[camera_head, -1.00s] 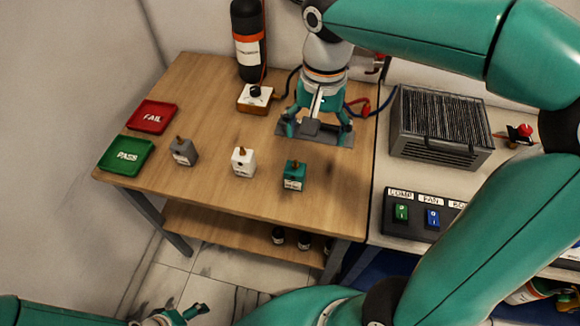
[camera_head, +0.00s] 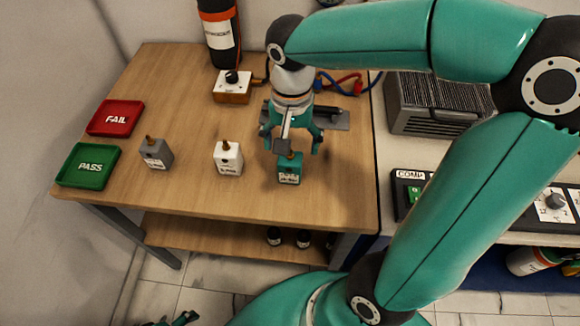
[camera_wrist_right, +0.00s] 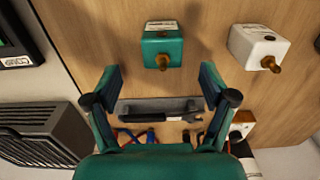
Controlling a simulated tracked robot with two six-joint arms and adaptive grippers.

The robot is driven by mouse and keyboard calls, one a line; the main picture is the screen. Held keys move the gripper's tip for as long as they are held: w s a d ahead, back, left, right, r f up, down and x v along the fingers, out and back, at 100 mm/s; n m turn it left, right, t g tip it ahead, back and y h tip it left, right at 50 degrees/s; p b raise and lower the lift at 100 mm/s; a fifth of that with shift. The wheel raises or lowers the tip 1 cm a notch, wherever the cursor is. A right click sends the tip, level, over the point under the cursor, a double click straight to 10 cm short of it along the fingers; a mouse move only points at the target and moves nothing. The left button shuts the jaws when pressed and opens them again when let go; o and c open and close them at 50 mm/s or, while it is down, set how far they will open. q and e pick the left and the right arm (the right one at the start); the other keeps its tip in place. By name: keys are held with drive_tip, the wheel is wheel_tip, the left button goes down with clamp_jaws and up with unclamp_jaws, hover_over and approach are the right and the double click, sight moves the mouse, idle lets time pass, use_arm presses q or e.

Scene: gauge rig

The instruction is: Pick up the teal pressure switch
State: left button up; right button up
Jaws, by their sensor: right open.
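The teal pressure switch (camera_head: 289,170) stands upright on the wooden table near its front edge, with a brass fitting on top. My right gripper (camera_head: 291,146) is open and empty, above and just behind the switch in the head view. In the right wrist view, the teal switch (camera_wrist_right: 162,47) lies beyond the gap between the open fingertips (camera_wrist_right: 158,84), not between them. Of my left gripper (camera_head: 182,319), only a small part shows at the bottom edge of the head view; its jaws are unclear.
A white switch (camera_head: 228,158) and a grey switch (camera_head: 156,153) stand left of the teal one. A red FAIL tray (camera_head: 116,118) and a green PASS tray (camera_head: 88,166) lie at the left. Behind are a grey fixture (camera_head: 330,118) and hoses. A grey finned box (camera_head: 430,105) stands right.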

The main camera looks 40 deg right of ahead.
sight(290, 166)
drive_tip(key=f, duration=0.9)
drive_tip(key=shift+w, duration=0.25)
drive_tip(key=c, duration=1.4)
